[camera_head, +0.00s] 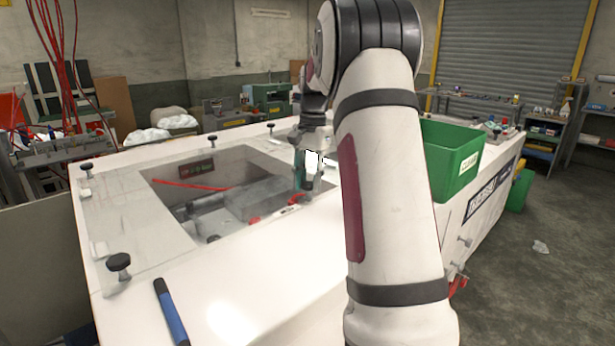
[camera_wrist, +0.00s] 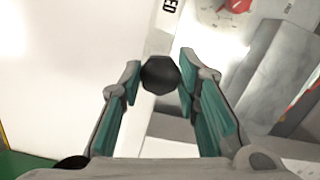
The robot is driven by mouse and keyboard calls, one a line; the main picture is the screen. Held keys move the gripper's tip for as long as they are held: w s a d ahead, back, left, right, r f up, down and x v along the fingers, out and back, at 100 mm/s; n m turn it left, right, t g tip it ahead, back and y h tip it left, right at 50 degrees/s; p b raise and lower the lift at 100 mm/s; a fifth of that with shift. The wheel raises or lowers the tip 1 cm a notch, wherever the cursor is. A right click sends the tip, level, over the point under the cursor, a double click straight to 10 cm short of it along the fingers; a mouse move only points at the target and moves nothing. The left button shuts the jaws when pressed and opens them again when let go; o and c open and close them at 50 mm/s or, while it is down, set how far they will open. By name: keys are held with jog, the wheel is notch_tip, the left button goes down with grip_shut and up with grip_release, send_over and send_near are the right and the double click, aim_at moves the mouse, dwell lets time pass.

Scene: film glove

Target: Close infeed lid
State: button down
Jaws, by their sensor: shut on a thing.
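The white machine (camera_head: 260,265) has a rectangular opening (camera_head: 215,190) in its top, with grey parts and red pieces inside. My gripper (camera_head: 308,175) is at the right edge of this opening, pointing down. In the wrist view, my gripper (camera_wrist: 160,78) has its green-padded fingers on both sides of a dark round knob (camera_wrist: 160,74) and is shut on it. A pale strip beside the knob carries a label (camera_wrist: 170,10), of which only "ED" shows. I cannot tell the lid's full outline or how far it stands open. In the head view, the gripped knob is hidden.
Other black knobs (camera_head: 118,263) stand up along the machine top. A blue and black tube (camera_head: 171,311) lies at its front left. A green bin (camera_head: 452,158) stands right of my arm. Open floor (camera_head: 530,270) lies to the right.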

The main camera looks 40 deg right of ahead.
jog(key=c, duration=1.2)
grip_release()
jog(key=shift+f, duration=0.45)
jog(key=shift+r, duration=0.15)
jog(key=r, duration=0.4)
jog(key=d+r, duration=0.1)
jog(key=r, duration=0.7)
jog(key=shift+w+d, duration=0.1)
jog(key=shift+d, duration=0.15)
